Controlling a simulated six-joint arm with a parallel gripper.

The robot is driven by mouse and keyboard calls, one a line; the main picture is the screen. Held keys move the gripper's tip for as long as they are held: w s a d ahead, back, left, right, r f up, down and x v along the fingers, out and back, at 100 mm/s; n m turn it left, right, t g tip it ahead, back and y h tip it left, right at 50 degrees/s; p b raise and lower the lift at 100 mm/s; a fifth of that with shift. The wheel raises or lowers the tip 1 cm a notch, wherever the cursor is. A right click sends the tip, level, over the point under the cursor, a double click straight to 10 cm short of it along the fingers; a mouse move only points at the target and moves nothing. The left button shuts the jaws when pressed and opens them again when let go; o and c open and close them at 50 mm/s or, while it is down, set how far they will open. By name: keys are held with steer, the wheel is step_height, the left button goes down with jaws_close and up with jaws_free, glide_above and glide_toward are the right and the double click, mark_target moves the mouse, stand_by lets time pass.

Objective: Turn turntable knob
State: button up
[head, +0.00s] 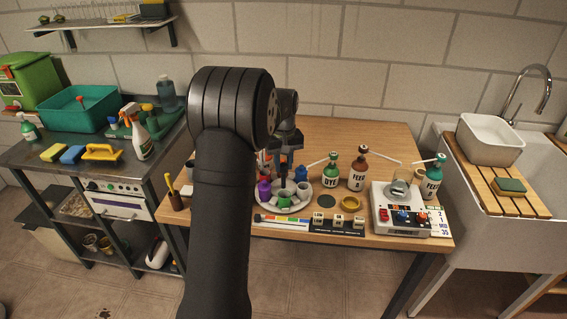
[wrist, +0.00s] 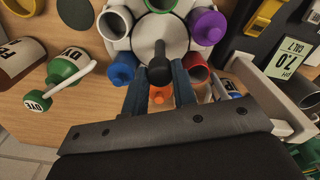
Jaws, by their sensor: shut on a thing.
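The turntable (head: 283,206) is a pale round disc on the wooden table, carrying colored vials and open cups around its edge. It also shows at the top of the wrist view (wrist: 148,38). Its black central knob (wrist: 159,72) stands up between my fingers in the wrist view. My gripper (head: 286,178) points down over the turntable's middle and is shut on the knob. Purple (wrist: 207,26), blue (wrist: 122,68) and orange (wrist: 160,94) vials surround it. In the head view, my gripper hides most of the knob, and my arm hides part of the table's left side.
A green DYE bottle (head: 329,172) and a brown bottle (head: 357,171) stand right of the turntable. A white instrument (head: 411,210) and another green-capped bottle (head: 433,176) are farther right. A strip with a color scale (head: 308,222) lies close in front. The table's back is clear.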

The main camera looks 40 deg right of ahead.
steer(key=shift+n, duration=1.7)
steer(key=o, duration=1)
step_height(320, 180, up, 18)
steer(key=shift+f, duration=0.25)
step_height(320, 180, down, 18)
steer(key=shift+r, duration=0.2)
